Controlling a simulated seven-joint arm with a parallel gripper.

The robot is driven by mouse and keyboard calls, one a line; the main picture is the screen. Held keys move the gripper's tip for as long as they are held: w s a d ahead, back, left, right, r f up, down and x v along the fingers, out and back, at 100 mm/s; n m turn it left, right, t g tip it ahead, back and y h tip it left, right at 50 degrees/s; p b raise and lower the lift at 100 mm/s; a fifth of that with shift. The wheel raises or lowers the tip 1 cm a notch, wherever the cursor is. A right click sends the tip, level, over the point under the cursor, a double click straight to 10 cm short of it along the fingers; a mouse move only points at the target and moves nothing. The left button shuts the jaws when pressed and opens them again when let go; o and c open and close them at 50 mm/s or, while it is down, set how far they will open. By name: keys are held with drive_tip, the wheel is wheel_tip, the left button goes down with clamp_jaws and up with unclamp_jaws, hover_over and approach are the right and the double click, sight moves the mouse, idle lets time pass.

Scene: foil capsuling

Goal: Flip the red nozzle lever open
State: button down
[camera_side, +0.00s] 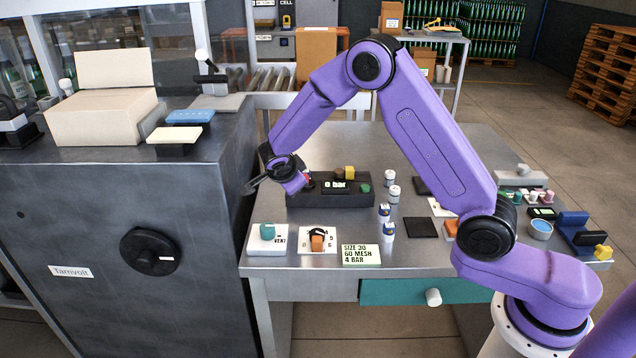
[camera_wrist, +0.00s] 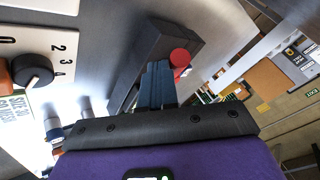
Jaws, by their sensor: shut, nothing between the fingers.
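The red nozzle lever (camera_wrist: 181,58) shows in the wrist view as a round red knob with a small red part below it, by the end of a dark block (camera_wrist: 150,48). In the side view only a bit of red (camera_side: 307,178) shows at the left end of that block, mostly hidden by my wrist. My gripper (camera_wrist: 158,68) is shut and empty, its blue-grey fingers together just left of the red knob in the wrist view. I cannot tell whether they touch it. In the side view my gripper (camera_side: 250,186) is over the table's left edge.
The dark block carries a "0 bar" display (camera_side: 335,185), a yellow knob (camera_side: 349,172) and a green button (camera_side: 365,188). In front are a VENT switch plate (camera_side: 281,246), a numbered dial (camera_side: 317,240) and a size card (camera_side: 361,255). Small bottles (camera_side: 388,231) stand to the right.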

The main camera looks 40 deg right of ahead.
drive_tip(key=shift+w+a+m+g, duration=0.15)
drive_tip(key=shift+w+m, duration=0.1)
drive_tip(key=shift+w, duration=0.55)
drive_tip(key=shift+w+a+m+g, duration=0.15)
drive_tip(key=shift+w+m, duration=0.1)
drive_tip(key=shift+w, duration=0.55)
drive_tip(key=shift+w+d, duration=0.2)
drive_tip(key=shift+w, duration=0.25)
